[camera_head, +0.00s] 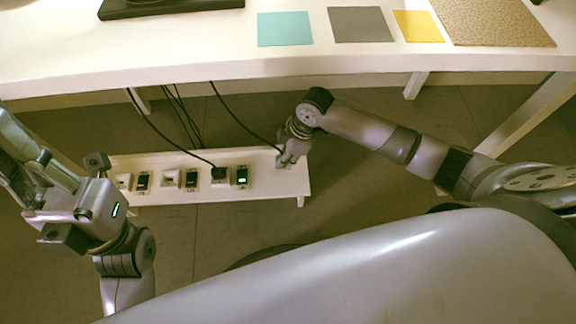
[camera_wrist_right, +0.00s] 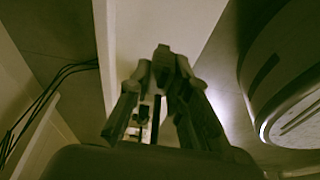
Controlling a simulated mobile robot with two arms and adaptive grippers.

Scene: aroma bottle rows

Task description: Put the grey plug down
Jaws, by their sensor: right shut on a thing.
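My right gripper (camera_head: 287,160) is shut at the right end of the low white shelf (camera_head: 262,190). A dark cord (camera_head: 238,122) runs down from the desk edge to its fingers. The grey plug is mostly hidden by the fingers, and I cannot make out its shape. In the right wrist view the fingers of the right gripper (camera_wrist_right: 162,62) come together over the pale shelf. I cannot tell whether the plug touches the shelf.
The shelf bears white sockets (camera_head: 124,181) and small dark meters, one with a lit green display (camera_head: 242,176). A black plug (camera_head: 218,172) sits at one socket. The white desk (camera_head: 190,50) overhangs behind, with turquoise (camera_head: 284,29), grey (camera_head: 360,24) and yellow (camera_head: 417,26) mats on it.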

